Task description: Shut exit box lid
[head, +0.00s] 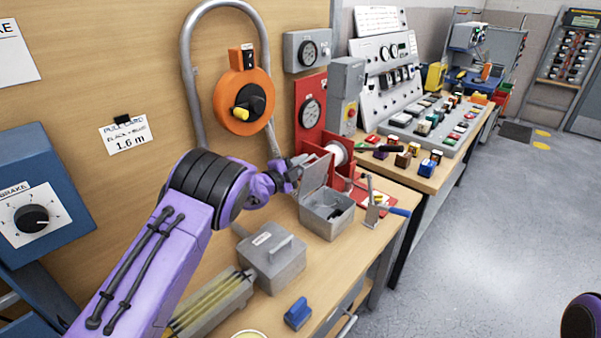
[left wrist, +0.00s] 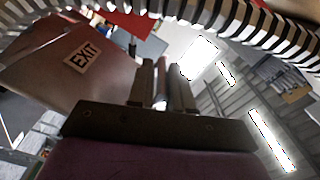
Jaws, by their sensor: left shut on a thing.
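The exit box (head: 326,218) is a grey metal box on the bench, with its lid (head: 314,174) standing raised at its back left edge. In the left wrist view the lid (left wrist: 60,82) fills the left side, with its EXIT label (left wrist: 82,57) showing. My left gripper (head: 292,172) is at the raised lid, on its left side. In the left wrist view its fingers (left wrist: 161,85) are close together on a thin part that looks like part of the lid; the exact grip is partly hidden. My right gripper is not in view.
A closed grey box with a handle (head: 272,262) stands in front of the exit box. A blue block (head: 297,313) lies near the bench edge. A blue-handled tool (head: 385,207) is right of the exit box, and a red spool stand (head: 318,160) behind it.

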